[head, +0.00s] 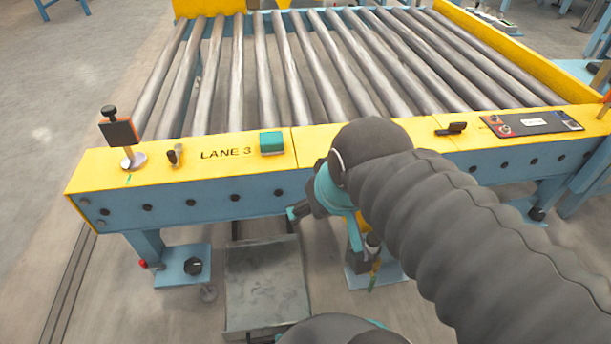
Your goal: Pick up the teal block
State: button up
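The teal block (272,143) sits on the yellow front rail (222,172) of the roller conveyor, just right of the "LANE 3" lettering. It looks upright and clear of other objects. My arm reaches in from the lower right, and my gripper (298,212) is at its end, below and slightly right of the block, in front of the rail's blue side. The gripper is apart from the block. Its fingers are small and partly hidden by my arm, so I cannot tell whether they are open or shut.
A small stand with a dark plate (118,132) and a small knob (175,154) stand left on the rail. A dark handle (451,128) and a control panel (532,123) are to the right. Metal rollers (237,75) lie behind. A grey tray (266,285) is below.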

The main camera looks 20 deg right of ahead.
aim_at(271, 143)
jog(key=u, duration=0.05)
jog(key=k, duration=1.05)
jog(key=z, duration=0.65)
jog(key=i, duration=1.2)
jog(key=u, duration=0.95)
